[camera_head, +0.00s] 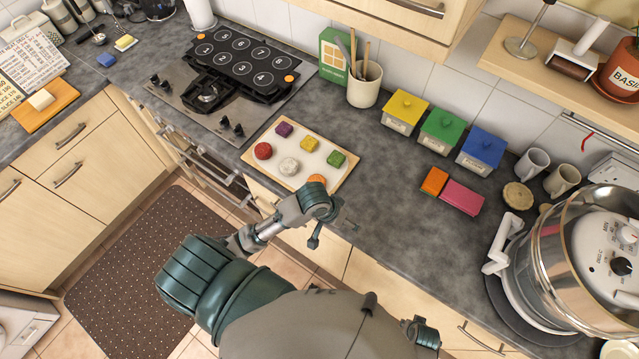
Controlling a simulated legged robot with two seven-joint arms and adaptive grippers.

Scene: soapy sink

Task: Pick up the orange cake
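The orange cake (317,180) is a small round piece at the front right corner of a light wooden tray (262,148). Its near side is hidden behind my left gripper (334,232). That gripper is over the counter's front edge, just on the near side of the cake. Its fingers look spread apart with nothing between them. I cannot tell whether it touches the tray. My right gripper is not in view.
Other cakes share the tray: red (263,151), white (289,166), purple (284,129), yellow (308,144) and green (336,159). Orange (434,181) and pink (462,198) blocks lie to the right. A large pot (575,262) stands far right.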

